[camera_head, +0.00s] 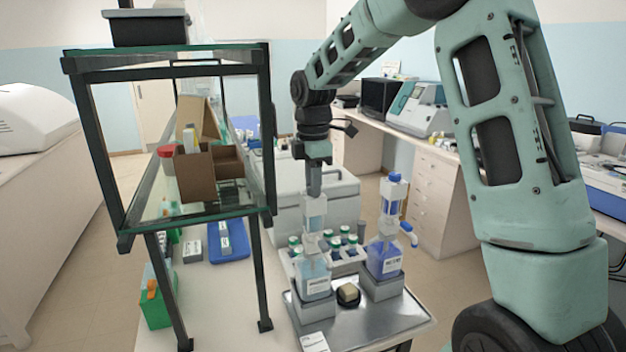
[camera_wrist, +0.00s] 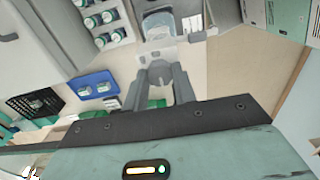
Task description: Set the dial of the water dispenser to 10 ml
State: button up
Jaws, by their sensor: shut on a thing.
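A dispenser bottle with pale blue liquid, which I take for the water dispenser (camera_head: 314,279), stands upright on a grey block on the metal tray; its label is too small to read. My gripper (camera_head: 314,192) points down onto the top of this dispenser and is shut on its top part. In the wrist view, the two grey fingers of my gripper (camera_wrist: 160,77) close on the pale dispenser head (camera_wrist: 160,50). The dial setting cannot be read in either view.
A second dispenser with violet-blue liquid (camera_head: 385,258) stands close on the right. A small dark pot with a tan top (camera_head: 348,294) sits between them on the tray (camera_head: 400,322). Several capped bottles (camera_head: 335,246) stand behind. A glass shelf (camera_head: 165,225) rises at left.

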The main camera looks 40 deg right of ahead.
dwell(0.3)
jog(key=o, duration=1)
jog(key=shift+r, duration=0.15)
notch_tip(320, 180, up, 17)
jog(key=b, duration=0.3)
jog(key=shift+r, duration=0.1)
